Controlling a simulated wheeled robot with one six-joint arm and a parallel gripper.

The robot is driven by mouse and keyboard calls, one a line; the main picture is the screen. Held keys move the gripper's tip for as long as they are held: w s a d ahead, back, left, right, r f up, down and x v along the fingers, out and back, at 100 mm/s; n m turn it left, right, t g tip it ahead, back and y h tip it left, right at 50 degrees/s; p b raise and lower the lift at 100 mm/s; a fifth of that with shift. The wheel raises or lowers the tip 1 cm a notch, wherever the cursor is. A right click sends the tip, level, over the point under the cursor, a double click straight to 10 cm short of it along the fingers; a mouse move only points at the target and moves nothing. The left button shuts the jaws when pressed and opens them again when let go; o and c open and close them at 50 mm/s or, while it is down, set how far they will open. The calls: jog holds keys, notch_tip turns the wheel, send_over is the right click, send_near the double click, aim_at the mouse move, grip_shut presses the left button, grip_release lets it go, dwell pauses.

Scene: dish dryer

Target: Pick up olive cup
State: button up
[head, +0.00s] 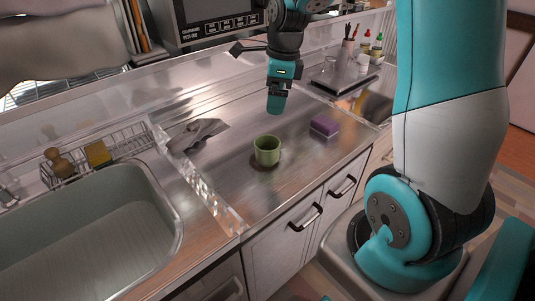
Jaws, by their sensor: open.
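The olive cup (267,151) stands upright on the steel counter in the head view, near the counter's front edge and right of the sink. My gripper (275,109) hangs above and slightly behind the cup in the picture, apart from it. The fingers point down, and I see nothing held in the gripper. The gap between the fingers is too small to make out in this view.
A purple sponge (324,126) lies right of the cup. The sink (90,230) is at left. A grey tray (345,77) stands behind right. Counter around the cup is clear.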

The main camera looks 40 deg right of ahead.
send_near(268, 147)
jog(key=s+a+f, duration=0.2)
jog(key=shift+w+a+f+p, duration=0.1)
jog(key=shift+w+f, duration=0.05)
jog(key=shift+f, duration=0.85)
jog(key=shift+w+a+f+p, duration=0.1)
jog(key=shift+w+f+p, duration=0.05)
jog(key=shift+f, duration=0.8)
jog(key=shift+w+a+f+p, duration=0.1)
jog(key=shift+w+f, duration=0.1)
jog(key=shift+f, duration=0.8)
jog(key=shift+c, duration=0.2)
jog(key=c, duration=0.9)
jog(key=shift+r, duration=0.1)
